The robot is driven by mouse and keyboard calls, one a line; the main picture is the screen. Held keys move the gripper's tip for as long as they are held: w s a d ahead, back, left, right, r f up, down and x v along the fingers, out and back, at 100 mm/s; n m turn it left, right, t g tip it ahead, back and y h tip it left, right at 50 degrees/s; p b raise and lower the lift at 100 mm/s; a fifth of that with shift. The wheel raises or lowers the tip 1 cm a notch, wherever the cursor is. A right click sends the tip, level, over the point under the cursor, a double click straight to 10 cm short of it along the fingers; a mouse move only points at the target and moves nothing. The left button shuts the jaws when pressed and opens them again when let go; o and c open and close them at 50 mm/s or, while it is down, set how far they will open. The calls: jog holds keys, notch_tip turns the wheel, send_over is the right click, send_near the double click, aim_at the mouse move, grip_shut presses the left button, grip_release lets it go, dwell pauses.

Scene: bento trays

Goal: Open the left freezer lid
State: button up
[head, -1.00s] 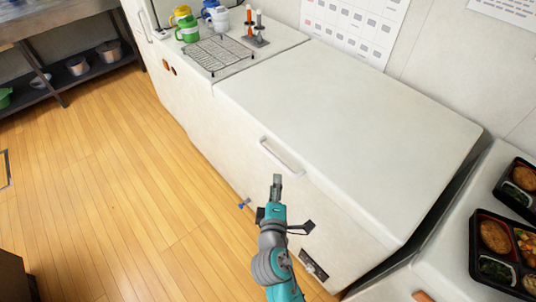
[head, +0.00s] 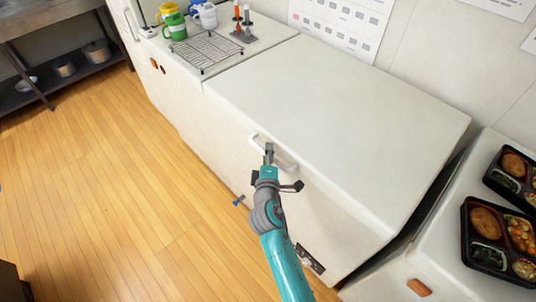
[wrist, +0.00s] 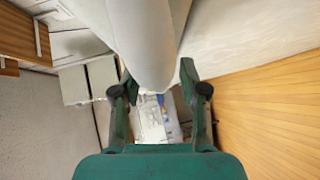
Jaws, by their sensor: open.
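The left freezer's white lid (head: 340,115) lies flat and closed on its white body (head: 225,140). A white bar handle (head: 287,163) is on the lid's front edge. My teal and grey gripper (head: 269,151) is at the handle and covers part of it in the head view. In the wrist view my gripper (wrist: 158,80) is open, with its dark green fingers on either side of a pale rounded bar (wrist: 150,45), which looks like the handle. I cannot tell whether the fingers touch it.
A wire rack (head: 207,50), mugs (head: 174,28) and a holder with orange-handled items (head: 243,30) stand on the far-left white top. Bento trays (head: 497,235) sit on the surface at right. The wooden floor (head: 110,190) is clear at left.

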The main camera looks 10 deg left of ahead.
grip_shut()
